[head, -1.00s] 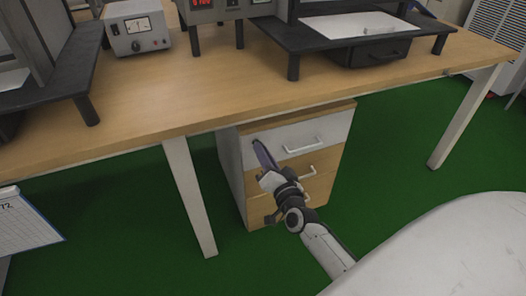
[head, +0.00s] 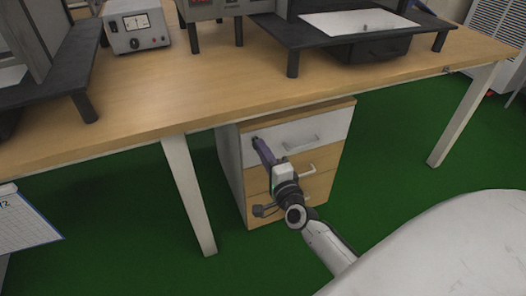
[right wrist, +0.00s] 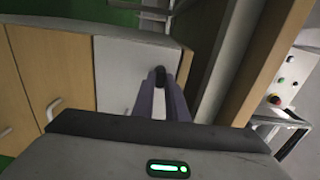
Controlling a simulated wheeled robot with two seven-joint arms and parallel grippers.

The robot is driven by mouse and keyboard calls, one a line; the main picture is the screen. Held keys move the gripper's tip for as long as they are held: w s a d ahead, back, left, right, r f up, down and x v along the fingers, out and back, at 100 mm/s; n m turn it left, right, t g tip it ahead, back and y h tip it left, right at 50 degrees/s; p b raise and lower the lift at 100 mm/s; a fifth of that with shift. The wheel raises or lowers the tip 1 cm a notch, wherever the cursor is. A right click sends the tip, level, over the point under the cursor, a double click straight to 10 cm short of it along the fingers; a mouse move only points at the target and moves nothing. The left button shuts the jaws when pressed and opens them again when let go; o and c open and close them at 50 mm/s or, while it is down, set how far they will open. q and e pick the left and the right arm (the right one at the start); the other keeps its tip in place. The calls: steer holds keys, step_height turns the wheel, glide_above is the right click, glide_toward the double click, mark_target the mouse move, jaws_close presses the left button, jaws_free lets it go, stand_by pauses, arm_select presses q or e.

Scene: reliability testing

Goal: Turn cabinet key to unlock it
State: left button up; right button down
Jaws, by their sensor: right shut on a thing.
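The cabinet (head: 231,170) stands under the desk, with a white top drawer (head: 325,126) and wood-coloured drawers below. My right gripper (head: 257,144) reaches the upper left corner of the white drawer front. In the right wrist view its two purple fingers (right wrist: 160,80) are shut on a small dark key (right wrist: 160,73) at the drawer face. The fingers hide most of the key and its lock, so its exact angle cannot be told. The drawers appear closed. My left gripper is out of view.
The wooden desk top (head: 205,90) overhangs the cabinet, and a white desk leg (head: 188,195) stands to its left. Drawer handles (head: 300,143) stick out right of the gripper. Green floor (head: 385,150) is clear to the right.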

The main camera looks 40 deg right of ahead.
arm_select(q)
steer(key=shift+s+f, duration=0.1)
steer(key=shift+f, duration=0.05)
arm_select(e)
steer(key=shift+m, duration=0.3)
steer(key=c, duration=1.8)
jaws_free()
steer(key=shift+o, duration=0.2)
arm_select(q)
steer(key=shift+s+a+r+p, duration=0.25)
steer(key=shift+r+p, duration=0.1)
steer(key=shift+p, duration=0.4)
arm_select(e)
steer(key=v, duration=1)
steer(key=shift+s, duration=0.15)
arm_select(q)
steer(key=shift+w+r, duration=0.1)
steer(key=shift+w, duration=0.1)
arm_select(e)
steer(key=shift+a, duration=0.1)
